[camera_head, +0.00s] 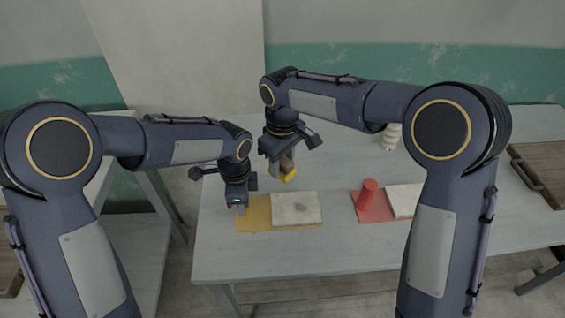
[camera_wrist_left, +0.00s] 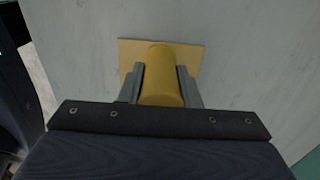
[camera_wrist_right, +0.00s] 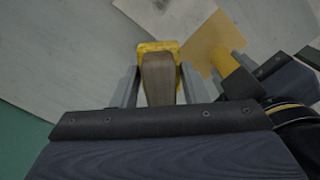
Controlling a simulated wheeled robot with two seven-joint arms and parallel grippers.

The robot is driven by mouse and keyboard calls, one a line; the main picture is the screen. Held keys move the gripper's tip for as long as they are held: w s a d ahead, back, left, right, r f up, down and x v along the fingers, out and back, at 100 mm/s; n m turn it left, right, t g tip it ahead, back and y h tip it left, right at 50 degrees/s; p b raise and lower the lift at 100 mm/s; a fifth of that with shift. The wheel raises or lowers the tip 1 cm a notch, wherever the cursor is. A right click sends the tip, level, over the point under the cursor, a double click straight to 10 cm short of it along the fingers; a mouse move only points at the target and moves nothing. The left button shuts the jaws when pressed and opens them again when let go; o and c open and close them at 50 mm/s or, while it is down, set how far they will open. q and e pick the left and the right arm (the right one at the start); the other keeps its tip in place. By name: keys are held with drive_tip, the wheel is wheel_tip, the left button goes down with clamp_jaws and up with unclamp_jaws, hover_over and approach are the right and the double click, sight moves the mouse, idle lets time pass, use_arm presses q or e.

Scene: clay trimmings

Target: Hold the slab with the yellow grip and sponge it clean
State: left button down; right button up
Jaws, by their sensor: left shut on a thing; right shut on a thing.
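A pale slab (camera_head: 296,208) with dark smudges lies on a yellow board (camera_head: 256,213) on the table; part of it also shows in the right wrist view (camera_wrist_right: 172,14). My left gripper (camera_head: 240,208) is shut on the yellow grip (camera_wrist_left: 162,76), an upright cylinder at the board's left end. My right gripper (camera_head: 284,165) is shut on the brown handle (camera_wrist_right: 158,78) of a yellow sponge (camera_head: 289,175). It holds the sponge above the table, behind the slab and apart from it.
A red board (camera_head: 370,214) with a red cylindrical grip (camera_head: 368,193) and another pale slab (camera_head: 404,199) lies to the right. A whitish ribbed object (camera_head: 391,137) stands farther back. A brown tray with a handle (camera_head: 541,168) is at the far right. The front table strip is clear.

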idle(0.3)
drive_tip(key=s+d, duration=0.5)
drive_tip(key=s, duration=0.2)
drive_tip(key=shift+a+f, duration=0.2)
drive_tip(key=shift+f, duration=3)
drive_tip(key=shift+w+f, duration=0.2)
drive_tip(key=shift+f, duration=0.75)
drive_tip(key=shift+c, duration=0.4)
drive_tip(key=shift+w, duration=1.85)
drive_tip(key=shift+s, duration=2)
wheel_tip(320, 180, up, 8)
drive_tip(key=shift+r, duration=0.15)
